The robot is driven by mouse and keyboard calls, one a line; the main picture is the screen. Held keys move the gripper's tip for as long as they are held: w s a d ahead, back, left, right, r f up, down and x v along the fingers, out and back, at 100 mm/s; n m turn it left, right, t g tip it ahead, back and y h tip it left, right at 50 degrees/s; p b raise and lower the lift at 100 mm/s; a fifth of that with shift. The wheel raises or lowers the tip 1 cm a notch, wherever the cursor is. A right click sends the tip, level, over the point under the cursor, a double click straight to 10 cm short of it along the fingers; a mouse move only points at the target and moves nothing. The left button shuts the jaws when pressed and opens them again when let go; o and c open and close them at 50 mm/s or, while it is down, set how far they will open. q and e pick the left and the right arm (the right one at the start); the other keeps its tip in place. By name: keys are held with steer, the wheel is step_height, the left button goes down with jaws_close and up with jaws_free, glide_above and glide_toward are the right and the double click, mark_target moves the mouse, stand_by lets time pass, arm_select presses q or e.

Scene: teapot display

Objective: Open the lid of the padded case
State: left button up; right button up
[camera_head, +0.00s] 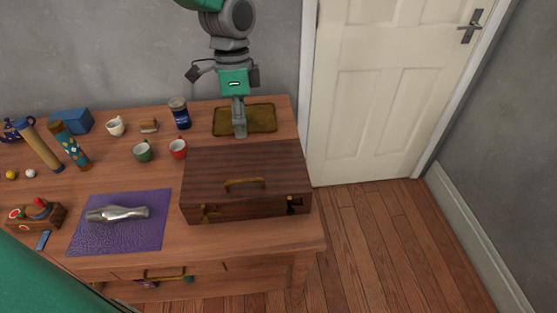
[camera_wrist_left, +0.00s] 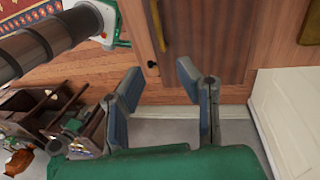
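The padded case (camera_head: 220,165) is a dark brown wooden box, lying shut at the right front of the table, with a brass handle (camera_head: 245,184) on its lid. A brass latch (camera_head: 208,213) and a dark latch (camera_head: 293,205) are at its front. In the left wrist view, my left gripper (camera_wrist_left: 160,82) is open, with nothing between its fingers. Beyond it is a brown wooden panel (camera_wrist_left: 205,40) with a brass handle; I cannot tell whether it is the case. In the head view, a grey and green jointed mechanism ends above the tray; I cannot tell whether it is mine.
Behind the case lies a brown tray (camera_head: 262,117). A blue jar (camera_head: 180,113), a red mug (camera_head: 178,148) and a green mug (camera_head: 144,151) stand to its back left. A purple mat (camera_head: 90,235) with a metallic object (camera_head: 118,214) lies left. Floor right of the table is clear.

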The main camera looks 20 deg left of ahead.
mark_target(250, 181)
arm_select(q)
steer(key=f, duration=0.4)
steer(key=s+d+f, duration=0.1)
steer(key=f, duration=0.3)
steer(key=s+d+f, duration=0.1)
steer(key=f, duration=0.3)
steer(key=shift+s+f, duration=0.1)
steer(key=shift+s, duration=0.05)
steer(key=shift+a+f, duration=0.45)
steer(key=shift+f, duration=0.15)
steer(key=shift+s+a+f, duration=0.1)
steer(key=shift+a+f, duration=0.05)
steer(key=shift+a, duration=0.25)
steer(key=shift+d, duration=0.4)
jaws_close()
steer(key=shift+d, duration=0.2)
steer(key=shift+a+r, duration=0.1)
steer(key=shift+r, duration=0.1)
arm_select(e)
steer(key=shift+s+a, duration=0.1)
steer(key=shift+a, duration=0.25)
